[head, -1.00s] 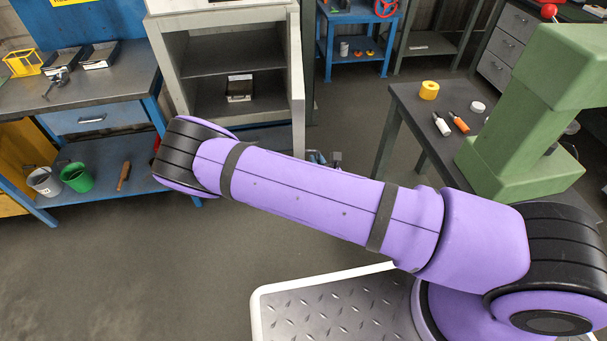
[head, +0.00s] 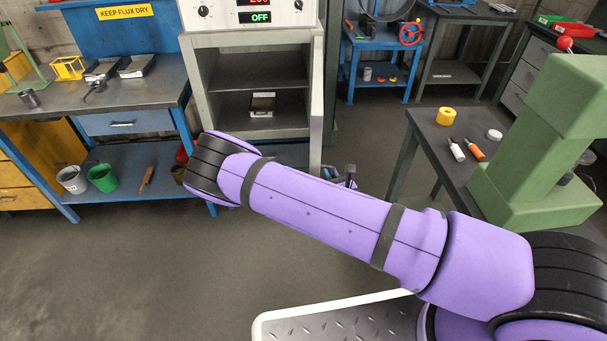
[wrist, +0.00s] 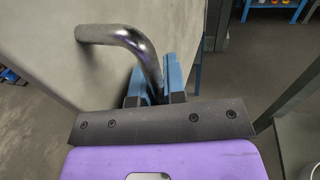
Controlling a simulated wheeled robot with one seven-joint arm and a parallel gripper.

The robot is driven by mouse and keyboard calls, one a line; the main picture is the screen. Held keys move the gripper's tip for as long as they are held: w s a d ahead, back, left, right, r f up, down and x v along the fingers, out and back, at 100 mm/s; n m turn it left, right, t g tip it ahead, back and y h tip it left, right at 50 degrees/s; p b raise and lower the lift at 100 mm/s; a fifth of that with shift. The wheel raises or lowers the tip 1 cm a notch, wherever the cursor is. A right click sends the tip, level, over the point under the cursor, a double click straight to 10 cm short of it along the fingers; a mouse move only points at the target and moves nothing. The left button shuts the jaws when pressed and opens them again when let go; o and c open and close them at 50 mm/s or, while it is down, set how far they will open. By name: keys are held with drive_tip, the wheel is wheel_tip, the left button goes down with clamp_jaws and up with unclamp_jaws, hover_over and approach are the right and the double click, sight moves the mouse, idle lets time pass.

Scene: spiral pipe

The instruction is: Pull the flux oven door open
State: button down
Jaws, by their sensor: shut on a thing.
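The flux oven (head: 200,95) is a pale grey cabinet with dials and a lit display, at the upper middle of the head view. Its door (head: 317,105) stands open, seen nearly edge-on at the oven's right side. In the wrist view the door (wrist: 75,75) is a broad grey panel on the left. A dark bent tube handle (wrist: 112,33) stands out from it. My gripper (wrist: 155,78) has blue fingers shut around the handle's near end. In the head view my purple arm hides most of the gripper and handle.
A dark table (head: 425,130) with bottles and yellow tape stands right, beside a green machine (head: 530,150). The floor left of my arm is clear.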

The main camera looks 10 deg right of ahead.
drive_tip(key=shift+w+r, duration=0.15)
drive_tip(key=shift+w, duration=0.05)
idle(0.4)
